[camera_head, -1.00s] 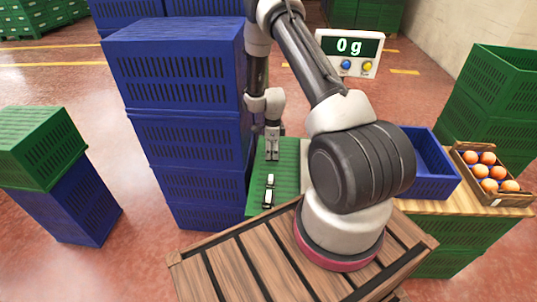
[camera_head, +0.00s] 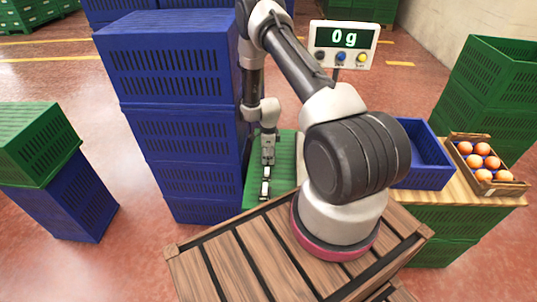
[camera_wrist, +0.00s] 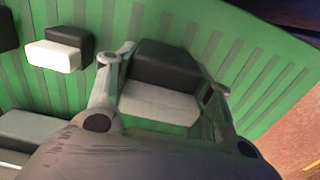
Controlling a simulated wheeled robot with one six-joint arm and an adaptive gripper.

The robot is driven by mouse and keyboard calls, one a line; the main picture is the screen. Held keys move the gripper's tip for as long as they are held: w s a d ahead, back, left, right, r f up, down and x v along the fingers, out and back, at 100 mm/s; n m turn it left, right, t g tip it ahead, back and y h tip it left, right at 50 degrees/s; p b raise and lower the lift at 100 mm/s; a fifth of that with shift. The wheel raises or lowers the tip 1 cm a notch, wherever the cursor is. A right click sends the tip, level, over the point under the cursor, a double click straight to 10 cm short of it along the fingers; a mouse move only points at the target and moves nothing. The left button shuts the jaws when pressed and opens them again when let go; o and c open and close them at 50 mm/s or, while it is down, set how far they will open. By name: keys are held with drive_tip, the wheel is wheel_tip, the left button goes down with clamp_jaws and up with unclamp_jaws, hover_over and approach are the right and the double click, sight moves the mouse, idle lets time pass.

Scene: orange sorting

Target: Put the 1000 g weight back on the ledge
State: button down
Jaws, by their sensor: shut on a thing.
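My gripper (camera_head: 267,163) points down over the green slatted ledge (camera_head: 285,160) beside the blue crate stack. In the wrist view my gripper (camera_wrist: 163,78) is shut on a block-shaped weight (camera_wrist: 160,104), dark on one face and pale grey on the other, with a finger on each side. I cannot read its mark or tell whether it touches the ledge. A smaller black-and-white weight (camera_wrist: 55,53) stands on the green surface to its left. In the head view a weight (camera_head: 264,197) shows just below my gripper; the held one is hard to make out there.
A scale display (camera_head: 343,45) reads 0 g. Tall blue crates (camera_head: 180,130) stand close to the left of my gripper. A blue crate (camera_head: 425,160) and a box of oranges (camera_head: 485,165) are on the right. A grey block (camera_wrist: 35,130) is partly seen at the wrist view's lower left.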

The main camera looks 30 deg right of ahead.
drive_tip(key=c, duration=0.6)
unclamp_jaws()
wheel_tip(320, 180, up, 12)
drive_tip(key=shift+f, duration=0.1)
drive_tip(key=s+a+r+n+t, duration=0.1)
drive_tip(key=s+r+n, duration=0.25)
drive_tip(key=r, duration=0.75)
drive_tip(key=s+a+r+n, duration=0.2)
drive_tip(key=r+n, duration=0.2)
drive_tip(key=r, duration=0.7)
drive_tip(key=s+a+r+n+t, duration=0.1)
drive_tip(key=s+r+n, duration=0.25)
drive_tip(key=r, duration=0.75)
drive_tip(key=s+a+r+n+t, duration=0.1)
drive_tip(key=s+r+n, duration=0.4)
drive_tip(key=s, duration=0.6)
drive_tip(key=s+a+r+n+t, duration=0.1)
drive_tip(key=s+a+r+n, duration=0.1)
drive_tip(key=s+r+n, duration=0.4)
drive_tip(key=s+n, duration=0.2)
drive_tip(key=s, duration=0.3)
drive_tip(key=shift+n, duration=0.4)
drive_tip(key=shift+a, duration=0.1)
